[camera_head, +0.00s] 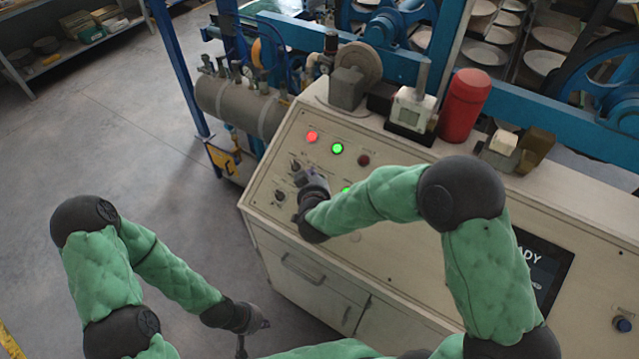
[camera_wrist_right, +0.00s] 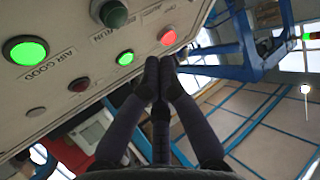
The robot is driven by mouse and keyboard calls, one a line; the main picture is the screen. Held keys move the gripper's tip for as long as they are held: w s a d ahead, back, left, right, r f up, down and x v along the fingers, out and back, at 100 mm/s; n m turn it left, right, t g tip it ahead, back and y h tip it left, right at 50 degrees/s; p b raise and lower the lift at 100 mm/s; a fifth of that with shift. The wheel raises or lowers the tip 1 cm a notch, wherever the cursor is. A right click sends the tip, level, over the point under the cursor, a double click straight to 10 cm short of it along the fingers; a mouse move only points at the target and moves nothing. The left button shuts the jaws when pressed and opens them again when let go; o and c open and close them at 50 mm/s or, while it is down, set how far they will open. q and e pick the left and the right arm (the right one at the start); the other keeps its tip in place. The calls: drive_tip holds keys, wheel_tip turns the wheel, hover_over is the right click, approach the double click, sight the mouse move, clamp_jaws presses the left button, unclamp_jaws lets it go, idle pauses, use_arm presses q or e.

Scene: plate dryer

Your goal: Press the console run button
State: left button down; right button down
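The cream console panel (camera_head: 270,195) stands in the middle of the head view. A dark green button (camera_wrist_right: 113,14) with a label that reads RUN sits at the top of the right wrist view. My right gripper (camera_wrist_right: 160,68) is shut with nothing visible between its fingertips. It is close in front of the panel, below and right of the dark green button in the wrist view, and contact cannot be told. In the head view the right gripper (camera_head: 312,185) and arm hide that part of the panel. My left gripper (camera_head: 257,323) hangs low left of the console, its fingers unclear.
Lit red (camera_wrist_right: 167,36) and green (camera_wrist_right: 125,57) lamps, a dark red one (camera_wrist_right: 79,84) and a lit AIR GOOD lamp (camera_wrist_right: 25,50) are on the panel. A red cylinder (camera_head: 466,103) stands on the console top. A blue button (camera_head: 622,324) is far right. Open floor lies left.

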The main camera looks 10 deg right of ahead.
drive_tip(key=shift+w+d+f+b, duration=0.25)
drive_tip(key=shift+f+b, duration=0.25)
drive_tip(key=shift+f, duration=0.15)
drive_tip(key=shift+w+d+f+b, duration=0.3)
drive_tip(key=shift+f+b, duration=0.15)
drive_tip(key=shift+f, duration=0.2)
drive_tip(key=shift+w+d+f+b, duration=0.25)
drive_tip(key=shift+f+b, duration=0.25)
drive_tip(key=shift+f, duration=0.15)
drive_tip(key=shift+w+d+f, duration=0.15)
drive_tip(key=shift+f, duration=0.2)
drive_tip(key=shift+w+d+f+b, duration=0.15)
drive_tip(key=shift+f+b, duration=0.2)
drive_tip(key=shift+b, duration=0.2)
idle(0.6)
idle(0.4)
drive_tip(key=shift+s+a+r+p, duration=0.15)
drive_tip(key=shift+s+r+p, duration=0.05)
drive_tip(key=shift+r+p, duration=0.2)
drive_tip(key=shift+s+a+r+p, duration=0.15)
drive_tip(key=shift+r+p, duration=0.2)
drive_tip(key=r+p, duration=0.1)
drive_tip(key=s+a+r+p, duration=0.1)
drive_tip(key=r+p, duration=0.2)
drive_tip(key=shift+s+a+r, duration=0.15)
drive_tip(key=shift+s+a, duration=0.25)
